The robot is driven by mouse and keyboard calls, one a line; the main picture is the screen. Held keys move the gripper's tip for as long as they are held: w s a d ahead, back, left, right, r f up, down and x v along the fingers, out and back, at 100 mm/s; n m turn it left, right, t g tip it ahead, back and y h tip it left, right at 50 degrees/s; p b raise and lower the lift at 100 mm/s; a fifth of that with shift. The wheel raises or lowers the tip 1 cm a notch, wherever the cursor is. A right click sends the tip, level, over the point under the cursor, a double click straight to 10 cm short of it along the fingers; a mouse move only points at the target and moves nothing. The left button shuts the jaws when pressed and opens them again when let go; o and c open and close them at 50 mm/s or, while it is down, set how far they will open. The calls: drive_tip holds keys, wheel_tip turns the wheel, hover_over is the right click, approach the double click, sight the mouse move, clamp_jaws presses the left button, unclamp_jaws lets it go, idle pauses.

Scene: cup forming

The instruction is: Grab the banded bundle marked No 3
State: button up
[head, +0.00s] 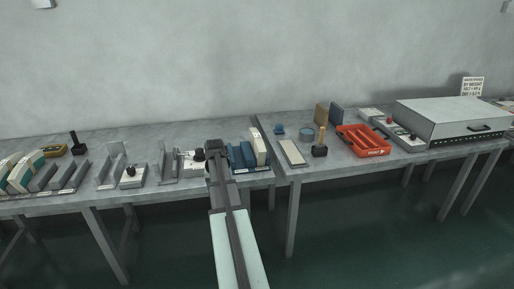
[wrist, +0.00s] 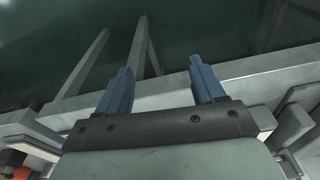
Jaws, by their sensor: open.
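My gripper (wrist: 162,84) is open in the wrist view, its two blue fingers apart with nothing between them. In the head view my gripper (head: 214,147) is over the left table; its fingertips cannot be made out there. Just to its right, a holder carries dark blue blocks (head: 236,157) and a cream upright block (head: 258,146). Several cream-and-green bundles (head: 22,172) stand in a rack at the far left. No mark No 3 is readable on any of them, so I cannot tell which is the named bundle.
Grey metal holders (head: 110,165) and a small box with a black knob (head: 131,176) stand left of my arm. The right table holds a red tray (head: 363,141), a stamp (head: 320,148) and a large grey machine (head: 455,118). The wrist view shows a table edge (wrist: 265,66) and floor.

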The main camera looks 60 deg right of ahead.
drive_tip(key=w+d+r, duration=0.1)
drive_tip(key=d+r, duration=0.4)
drive_tip(key=d, duration=0.3)
drive_tip(key=w+d+r, duration=0.1)
drive_tip(key=d+r, duration=0.5)
drive_tip(key=d, duration=0.2)
wheel_tip(320, 180, up, 9)
drive_tip(key=n, duration=0.1)
hover_over(257, 141)
drive_tip(key=w+d, duration=0.2)
drive_tip(key=d, duration=0.1)
drive_tip(key=f, duration=0.8)
drive_tip(key=d+f, duration=0.1)
drive_tip(key=f, duration=0.4)
drive_tip(key=shift+w+d+f, duration=0.1)
drive_tip(key=shift+w, duration=0.25)
clamp_jaws()
